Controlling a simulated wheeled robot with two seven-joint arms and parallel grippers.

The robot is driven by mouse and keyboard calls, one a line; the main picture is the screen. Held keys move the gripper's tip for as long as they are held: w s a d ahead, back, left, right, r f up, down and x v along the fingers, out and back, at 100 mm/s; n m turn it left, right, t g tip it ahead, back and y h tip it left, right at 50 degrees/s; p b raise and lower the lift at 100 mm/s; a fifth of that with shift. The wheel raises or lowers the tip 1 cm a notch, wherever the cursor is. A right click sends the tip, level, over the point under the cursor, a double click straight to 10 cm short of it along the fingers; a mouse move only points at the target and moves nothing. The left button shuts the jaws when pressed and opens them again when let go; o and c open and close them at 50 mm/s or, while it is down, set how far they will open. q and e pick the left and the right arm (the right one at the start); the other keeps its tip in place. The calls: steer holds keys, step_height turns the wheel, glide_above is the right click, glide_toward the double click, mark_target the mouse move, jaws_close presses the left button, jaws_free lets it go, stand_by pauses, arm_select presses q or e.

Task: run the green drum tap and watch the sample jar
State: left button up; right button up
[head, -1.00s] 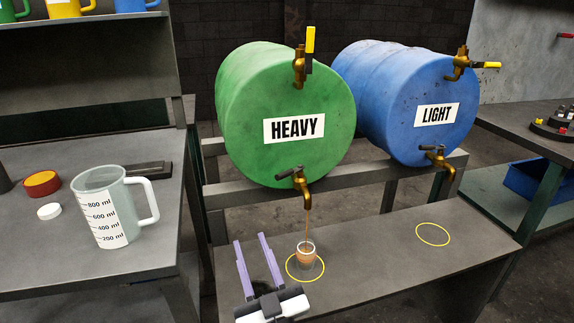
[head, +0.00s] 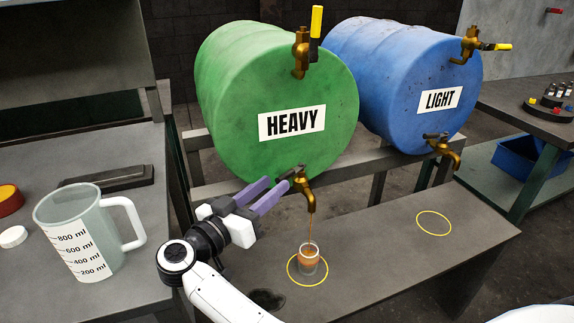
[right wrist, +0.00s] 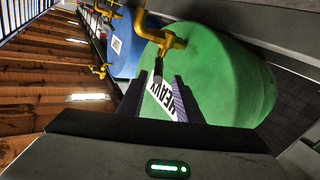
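The green drum (head: 225,95) labelled HEAVY lies on its side on a rack. Its lower brass tap (head: 306,190) runs a thin brown stream into the small clear sample jar (head: 309,262), which stands inside a yellow ring on the bench. The jar holds brown liquid; its exact level is hard to read. My right gripper (head: 278,192) is beside the tap's dark handle (head: 297,172). In the right wrist view the gripper (right wrist: 158,88) has its purple fingers apart, with the handle (right wrist: 158,66) showing between them at the tips. Contact cannot be told. My left gripper is out of view.
The blue drum (head: 400,90) labelled LIGHT is to the right, with an empty yellow ring (head: 433,223) near its tap. A measuring jug (head: 80,235) stands on the left table. A dark patch (head: 266,299) marks the bench left of the jar.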

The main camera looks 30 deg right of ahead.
mark_target(294, 169)
steer(key=x, duration=0.8)
steer(key=shift+d, duration=0.45)
jaws_close()
